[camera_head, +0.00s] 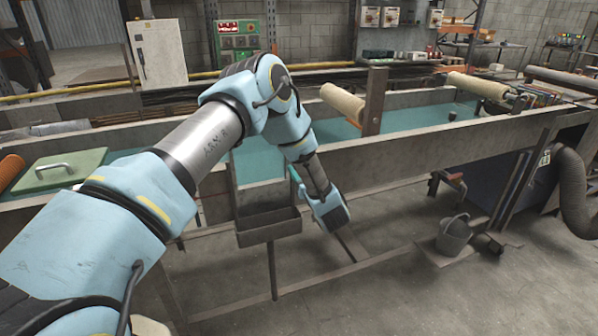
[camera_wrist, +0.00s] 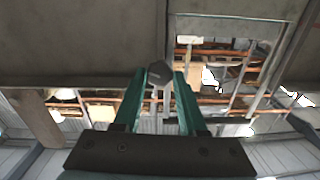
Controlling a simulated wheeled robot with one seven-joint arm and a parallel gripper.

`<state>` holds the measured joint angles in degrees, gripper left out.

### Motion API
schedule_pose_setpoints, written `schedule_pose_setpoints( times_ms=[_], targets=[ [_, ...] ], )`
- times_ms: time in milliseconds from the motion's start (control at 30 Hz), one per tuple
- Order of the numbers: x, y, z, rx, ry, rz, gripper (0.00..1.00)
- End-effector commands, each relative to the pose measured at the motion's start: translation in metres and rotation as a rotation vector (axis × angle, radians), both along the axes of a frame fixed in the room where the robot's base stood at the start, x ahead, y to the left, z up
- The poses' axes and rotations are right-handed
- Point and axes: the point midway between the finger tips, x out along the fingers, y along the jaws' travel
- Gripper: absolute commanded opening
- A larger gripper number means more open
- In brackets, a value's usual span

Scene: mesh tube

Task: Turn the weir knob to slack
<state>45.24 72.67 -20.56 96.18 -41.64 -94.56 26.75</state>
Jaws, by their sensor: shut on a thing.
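The weir knob (camera_wrist: 158,75) is a small grey faceted piece in the wrist view, at the tips of my gripper. My gripper (camera_wrist: 160,82) has its two teal fingers on either side of the knob, shut on it. In the head view my gripper (camera_head: 295,176) is at the near side wall of the long trough (camera_head: 400,155), beside a small metal box. The knob is hidden there behind my arm. I cannot read any slack mark or which way the knob is turned.
The open metal box (camera_head: 268,222) hangs on the trough's near side, left of my wrist. A grey bucket (camera_head: 455,236) stands at the lower right. A green lid with a handle (camera_head: 58,170) lies at the left. Floor in front is mostly clear.

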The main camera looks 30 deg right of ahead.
Motion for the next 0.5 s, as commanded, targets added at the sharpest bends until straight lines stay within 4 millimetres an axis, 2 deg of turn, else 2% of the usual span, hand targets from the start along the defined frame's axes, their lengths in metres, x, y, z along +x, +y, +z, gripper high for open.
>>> schedule_pose_setpoints(
  times_ms=[267,500],
  targets=[
    [-0.0001,0.0002,-0.0011,-0.014,0.002,0.000,0.00],
    [0.0000,-0.0002,-0.0034,-0.112,0.013,0.000,0.00]
  ],
)
